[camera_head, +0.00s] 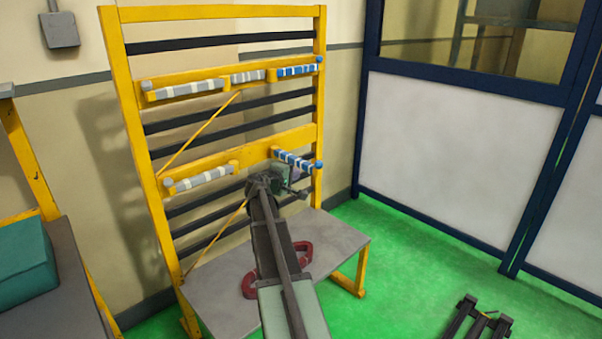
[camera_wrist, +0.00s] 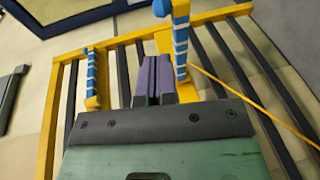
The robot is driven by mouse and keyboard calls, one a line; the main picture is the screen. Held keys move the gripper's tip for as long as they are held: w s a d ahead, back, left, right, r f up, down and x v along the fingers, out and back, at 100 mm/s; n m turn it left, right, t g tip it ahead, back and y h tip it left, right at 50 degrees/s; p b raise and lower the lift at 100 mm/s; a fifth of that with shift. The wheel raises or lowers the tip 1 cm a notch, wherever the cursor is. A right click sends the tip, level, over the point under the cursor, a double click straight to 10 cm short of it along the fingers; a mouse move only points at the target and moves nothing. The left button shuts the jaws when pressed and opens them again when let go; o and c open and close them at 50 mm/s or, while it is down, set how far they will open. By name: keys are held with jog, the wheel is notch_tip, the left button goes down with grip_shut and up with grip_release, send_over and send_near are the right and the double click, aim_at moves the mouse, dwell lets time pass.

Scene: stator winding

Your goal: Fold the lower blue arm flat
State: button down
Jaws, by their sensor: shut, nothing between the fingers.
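The lower blue arm (camera_head: 296,159), blue with white bands, juts outward at an angle from the lower yellow bar of the rack, its knobbed end at the right. In the wrist view the lower blue arm (camera_wrist: 180,45) stands close to the right of my fingers. My gripper (camera_head: 291,174) is in front of the rack, just below this arm in the head view. Its purple fingers (camera_wrist: 152,75) are shut and empty. I cannot tell whether they touch the arm. The upper blue arm (camera_head: 297,71) lies flat along the upper bar; it also shows in the wrist view (camera_wrist: 92,75).
Grey-white arms lie along the upper bar (camera_head: 185,90) and the lower bar (camera_head: 203,179). A grey bench (camera_head: 335,240) with a red object (camera_head: 249,286) stands below the rack. A side table with a teal box (camera_head: 25,262) is at left.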

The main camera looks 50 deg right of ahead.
aim_at(317, 165)
jog(key=b+x, duration=0.2)
jog(key=x, duration=0.9)
jog(key=shift+d+f, duration=0.15)
jog(key=shift+d, duration=0.55)
